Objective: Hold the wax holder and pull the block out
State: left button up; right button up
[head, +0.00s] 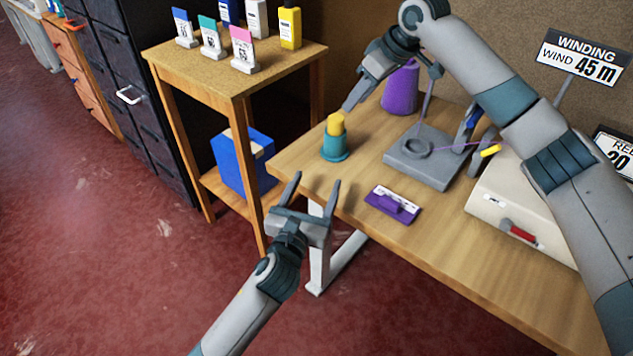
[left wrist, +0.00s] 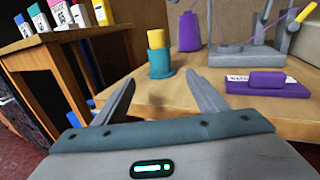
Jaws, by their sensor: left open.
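The teal wax holder (head: 334,149) stands upright near the table's left end, with the yellow block (head: 335,124) sticking up out of its top. Both also show in the left wrist view, the holder (left wrist: 159,64) below the block (left wrist: 156,39), beyond the space between my fingers. My left gripper (head: 317,184) is open and empty, in front of the table edge and short of the holder.
A purple cone (head: 401,91) and a grey stand (head: 432,160) are behind and right of the holder. A purple label holder (head: 393,204) lies near the front edge. A beige machine (head: 520,205) stands right. A wooden shelf (head: 240,78) with bottles is left.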

aim_at(333, 146)
pick_arm(q)
jog(key=x, duration=1.7)
jog(key=shift+w, duration=0.2)
jog(key=c, duration=1.2)
pick_arm(e)
jog(key=shift+o, duration=0.4)
jog(key=o, duration=0.5)
jog(key=a+m+h, duration=0.1)
jog(key=m, duration=0.1)
jog(key=a+m, duration=0.1)
jog(key=shift+s+a+r+m+h, duration=0.1)
jog(key=shift+a+r+m+h, duration=0.25)
jog(key=shift+m+h, duration=0.05)
jog(key=shift+s+a+r+m+t+h, duration=0.15)
jog(key=shift+a+r+m+h, duration=0.2)
jog(key=shift+m, duration=0.5)
jog(key=shift+s+a+r+m+t+h, duration=0.15)
jog(key=shift+a+m+h, duration=0.25)
jog(key=shift+m, duration=0.5)
jog(key=shift+s+a+r+m+t+h, duration=0.1)
jog(key=shift+a+r+m+t+h, duration=0.2)
jog(key=shift+m, duration=0.55)
jog(key=shift+w, duration=0.1)
